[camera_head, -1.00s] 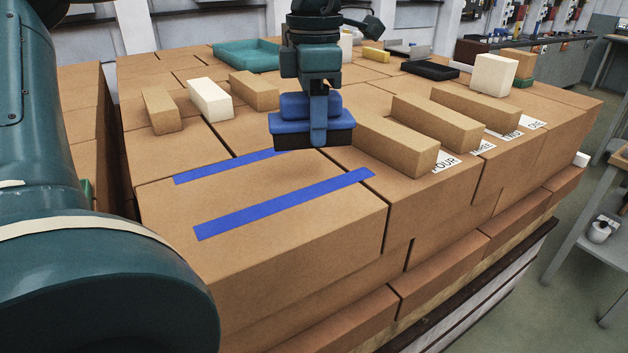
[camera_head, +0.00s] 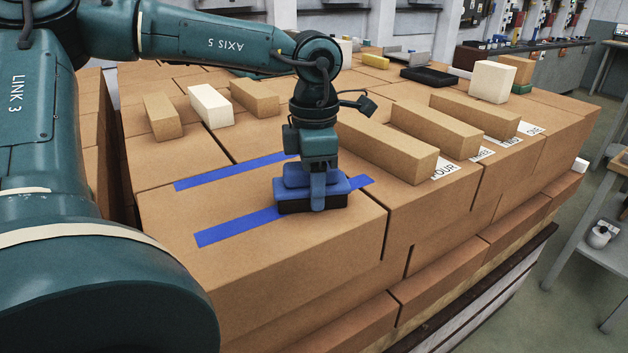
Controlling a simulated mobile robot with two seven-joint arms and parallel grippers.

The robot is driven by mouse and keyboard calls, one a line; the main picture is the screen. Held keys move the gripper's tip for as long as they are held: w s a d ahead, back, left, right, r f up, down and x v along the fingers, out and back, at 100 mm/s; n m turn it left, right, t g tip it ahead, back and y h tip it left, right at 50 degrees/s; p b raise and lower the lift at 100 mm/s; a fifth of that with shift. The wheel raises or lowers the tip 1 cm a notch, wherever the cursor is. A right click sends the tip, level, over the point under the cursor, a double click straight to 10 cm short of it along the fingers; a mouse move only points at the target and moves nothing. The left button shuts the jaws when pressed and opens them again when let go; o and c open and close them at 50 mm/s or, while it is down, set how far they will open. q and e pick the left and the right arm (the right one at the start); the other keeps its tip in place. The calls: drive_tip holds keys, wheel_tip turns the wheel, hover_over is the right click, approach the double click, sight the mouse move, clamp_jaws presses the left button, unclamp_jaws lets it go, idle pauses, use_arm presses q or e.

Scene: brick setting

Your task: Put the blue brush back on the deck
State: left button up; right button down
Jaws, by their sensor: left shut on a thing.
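The blue brush (camera_head: 333,197) has a blue top and a dark underside. My left gripper (camera_head: 318,187) is shut on it from above. The brush is at the right end of the near blue tape strip (camera_head: 240,226), over the front box top, which is the deck (camera_head: 255,190). Its underside looks at or very close to the box surface; I cannot tell whether it touches. A far blue tape strip (camera_head: 220,173) lies to the left behind it. My right gripper does not show.
Long tan bricks (camera_head: 385,146) with number labels lie behind and to the right of the brush. A white brick (camera_head: 211,105) and tan bricks stand at back left. A black tray (camera_head: 429,77) and a white block (camera_head: 492,81) are further back.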

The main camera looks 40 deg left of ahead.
use_arm(q)
drive_tip(key=o, duration=1)
drive_tip(key=shift+f, duration=0.1)
drive_tip(key=shift+o, duration=0.2)
wheel_tip(320, 180, up, 12)
drive_tip(key=shift+r, duration=0.15)
